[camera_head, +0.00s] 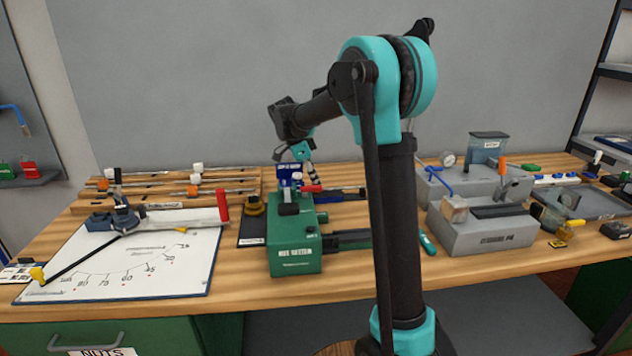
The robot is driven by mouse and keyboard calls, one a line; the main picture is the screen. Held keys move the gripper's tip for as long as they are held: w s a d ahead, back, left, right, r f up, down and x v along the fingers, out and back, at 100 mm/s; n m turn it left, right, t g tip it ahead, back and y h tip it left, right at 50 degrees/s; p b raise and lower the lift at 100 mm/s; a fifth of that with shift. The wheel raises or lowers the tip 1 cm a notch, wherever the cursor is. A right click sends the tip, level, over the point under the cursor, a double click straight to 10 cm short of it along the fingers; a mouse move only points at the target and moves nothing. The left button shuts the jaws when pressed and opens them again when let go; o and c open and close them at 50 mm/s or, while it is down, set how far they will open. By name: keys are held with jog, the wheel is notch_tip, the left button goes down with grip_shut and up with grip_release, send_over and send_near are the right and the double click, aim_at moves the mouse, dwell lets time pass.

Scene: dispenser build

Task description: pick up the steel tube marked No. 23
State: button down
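Several thin steel tubes (228,179) lie across a stepped wooden rack (245,202) at the back left of the bench. White and orange pieces sit along them. The number on any tube is too small to read, so I cannot tell which is No. 23. My gripper (312,178) points down near the green machine, to the right of the rack. It is small and partly hidden by the objects there, and its fingers cannot be made out clearly.
The green machine (294,262) stands mid-bench. A white angle board (190,280) with a red-handled lever lies at left. A grey machine (485,240) and a grey tray (600,208) fill the right. The front wooden strip of the bench is mostly clear.

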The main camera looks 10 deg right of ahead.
jog(key=shift+d, duration=2.3)
jog(key=c, duration=1.3)
grip_release()
jog(key=shift+c, duration=0.2)
jog(key=v, duration=1.2)
